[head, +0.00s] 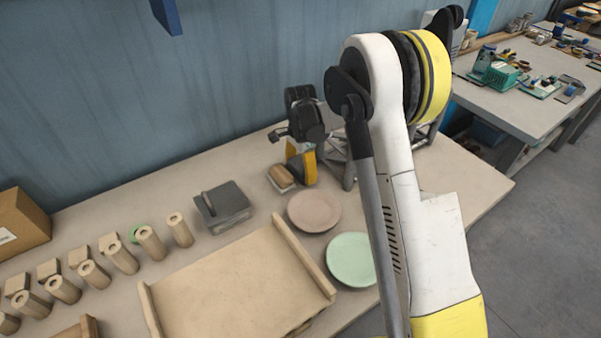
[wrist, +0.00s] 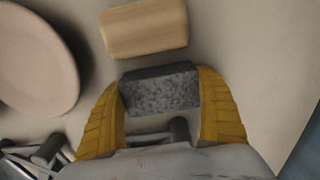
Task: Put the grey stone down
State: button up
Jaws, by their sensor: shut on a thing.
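In the wrist view, the grey speckled stone (wrist: 160,92) is a rectangular block between the two yellow fingers of my gripper (wrist: 165,100). The gripper is shut on it. A light wooden block (wrist: 143,27) lies on the table just beyond the stone. In the head view, my gripper (head: 301,168) hangs over the back of the table, next to the wooden block (head: 281,178). The stone is mostly hidden there by the fingers. I cannot tell whether the stone touches the table.
A pinkish plate (head: 314,211) lies close to my gripper, with a green plate (head: 352,260) in front. A dark grey box (head: 222,207) stands to the left. A large wooden tray (head: 235,290) and several wooden cylinders (head: 150,243) fill the front left. Bare table lies to the right.

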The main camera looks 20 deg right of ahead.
jog(key=shift+r, duration=0.1)
jog(key=o, duration=1.3)
